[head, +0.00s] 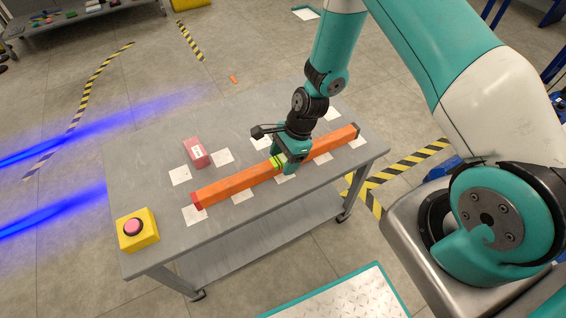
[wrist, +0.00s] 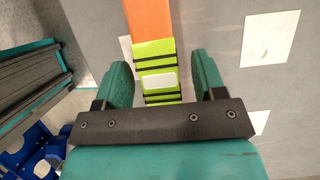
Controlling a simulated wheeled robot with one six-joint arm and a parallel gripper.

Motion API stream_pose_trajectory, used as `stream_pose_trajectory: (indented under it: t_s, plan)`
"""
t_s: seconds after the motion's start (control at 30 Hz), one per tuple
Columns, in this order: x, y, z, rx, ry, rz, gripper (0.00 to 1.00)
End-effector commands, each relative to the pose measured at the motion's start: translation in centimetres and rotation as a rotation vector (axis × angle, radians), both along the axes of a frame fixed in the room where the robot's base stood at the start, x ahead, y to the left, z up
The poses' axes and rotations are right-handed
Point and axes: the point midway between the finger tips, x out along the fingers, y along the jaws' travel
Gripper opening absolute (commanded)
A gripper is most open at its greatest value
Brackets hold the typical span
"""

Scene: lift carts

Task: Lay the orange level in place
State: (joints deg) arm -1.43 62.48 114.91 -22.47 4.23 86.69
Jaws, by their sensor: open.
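The long orange level (head: 235,184) lies diagonally across the grey cart top (head: 165,245), with a red end cap at its near left end and a dark far right end. My gripper (head: 288,164) is over its middle. In the wrist view, the level (wrist: 149,18) runs between the fingers of my gripper (wrist: 162,74), with its yellow-green middle section (wrist: 156,50) and white label between them. The fingers are apart, with a gap visible on each side of the level. The level's part beyond the gripper's palm is hidden in the wrist view.
Several white squares (head: 223,156) lie on the cart top on both sides of the level. A red box (head: 196,152) sits behind its left half. A yellow box with a red button (head: 138,230) is at the near left corner. A teal-edged plate (head: 345,297) is on the floor in front.

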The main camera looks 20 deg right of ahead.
Motion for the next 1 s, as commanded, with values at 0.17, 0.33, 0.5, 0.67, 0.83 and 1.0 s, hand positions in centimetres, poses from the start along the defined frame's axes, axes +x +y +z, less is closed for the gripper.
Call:
stream_pose_trajectory:
  t_s: [0.17,0.33,0.5,0.67,0.83,1.0]
  plan:
    - [0.0,0.1,-0.3,0.000,0.000,0.000,0.64]
    - [0.0,0.2,-0.3,0.000,0.000,0.000,0.45]
    - [0.0,0.1,-0.3,0.000,0.000,0.001,0.06]
    - [0.0,0.1,-0.3,0.001,-0.001,0.001,0.03]
    - [0.0,0.2,0.0,0.001,-0.001,0.001,0.03]
    - [0.1,0.2,1.8,0.000,-0.004,0.000,0.03]
